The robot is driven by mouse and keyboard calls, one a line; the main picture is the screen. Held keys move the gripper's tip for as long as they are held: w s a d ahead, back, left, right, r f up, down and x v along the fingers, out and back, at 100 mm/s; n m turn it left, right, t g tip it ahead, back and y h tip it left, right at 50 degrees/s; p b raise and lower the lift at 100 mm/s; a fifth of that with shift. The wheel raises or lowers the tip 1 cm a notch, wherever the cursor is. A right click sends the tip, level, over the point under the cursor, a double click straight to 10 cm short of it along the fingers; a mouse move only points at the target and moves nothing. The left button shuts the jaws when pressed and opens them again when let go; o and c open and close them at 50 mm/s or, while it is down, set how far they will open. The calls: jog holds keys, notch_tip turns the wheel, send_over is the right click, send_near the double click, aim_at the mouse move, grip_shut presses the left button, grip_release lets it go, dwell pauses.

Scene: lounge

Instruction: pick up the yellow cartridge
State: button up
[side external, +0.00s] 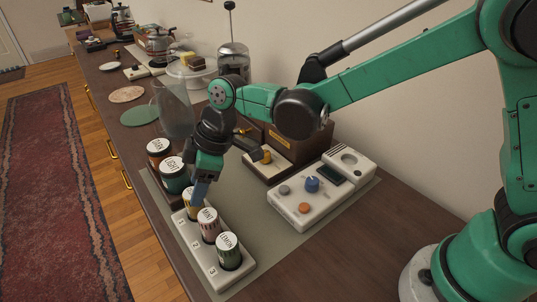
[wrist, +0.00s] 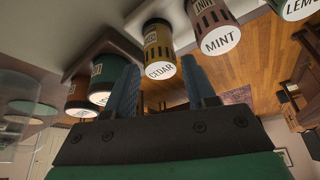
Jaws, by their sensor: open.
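The yellow cartridge (side external: 188,203) stands upright in slot 1 of a white rack (side external: 184,236) and is partly hidden by my gripper in the side view. In the wrist view the yellow cartridge (wrist: 157,42) shows its white CEDAR label. My gripper (side external: 199,193) is pointed down at the yellow cartridge, very close to it. In the wrist view my gripper (wrist: 160,84) is open, with its two blue fingers apart and the cartridge appearing between them. I cannot tell whether either finger touches it.
The pink MINT cartridge (side external: 208,225) and green LEMON cartridge (side external: 229,251) fill slots 2 and 3. The DARK canister (side external: 159,153) and LIGHT canister (side external: 174,176) stand behind. A white control box (side external: 300,208) lies right. A glass pitcher (side external: 174,108) stands farther back. The mat between rack and box is clear.

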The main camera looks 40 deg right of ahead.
jog(key=shift+x, duration=2.05)
grip_shut()
jog(key=shift+r, duration=0.1)
